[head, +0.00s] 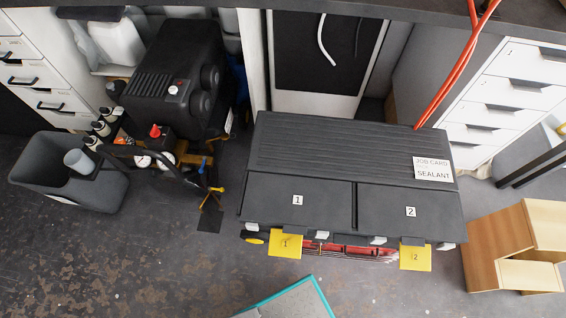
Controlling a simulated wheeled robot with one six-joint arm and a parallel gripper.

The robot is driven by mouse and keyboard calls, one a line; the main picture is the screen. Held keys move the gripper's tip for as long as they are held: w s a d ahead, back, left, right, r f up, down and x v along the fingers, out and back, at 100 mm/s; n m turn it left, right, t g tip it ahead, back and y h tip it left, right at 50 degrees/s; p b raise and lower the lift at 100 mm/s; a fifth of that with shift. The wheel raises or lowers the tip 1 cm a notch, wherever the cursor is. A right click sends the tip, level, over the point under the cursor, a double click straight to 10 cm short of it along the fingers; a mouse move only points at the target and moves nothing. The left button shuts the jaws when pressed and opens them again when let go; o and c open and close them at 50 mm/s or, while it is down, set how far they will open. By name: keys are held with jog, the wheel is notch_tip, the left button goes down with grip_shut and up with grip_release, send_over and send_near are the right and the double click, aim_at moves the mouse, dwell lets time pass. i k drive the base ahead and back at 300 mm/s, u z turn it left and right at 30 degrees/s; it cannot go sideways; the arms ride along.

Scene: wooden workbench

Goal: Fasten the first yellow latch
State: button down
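The first yellow latch (286,244), marked 1, is a flat plate at the front edge of a dark grey chest (300,150), below the lid panel marked 1 (297,200). A second yellow latch (415,257), marked 2, is at the front right, below the lid panel marked 2 (410,212). Both lid panels look down. I cannot tell from this angle whether either latch is fastened. Red items show along the chest front between the latches. My gripper is not in view.
A black compressor (175,75) stands left of the chest, with a grey bin (70,175) beyond it. A wooden box (515,245) is at the right. A teal-edged panel (318,291) is at the bottom. The floor before the latches is mostly clear.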

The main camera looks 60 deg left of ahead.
aim_at(283, 245)
jog(key=u, duration=1.9)
jog(key=k, duration=0.6)
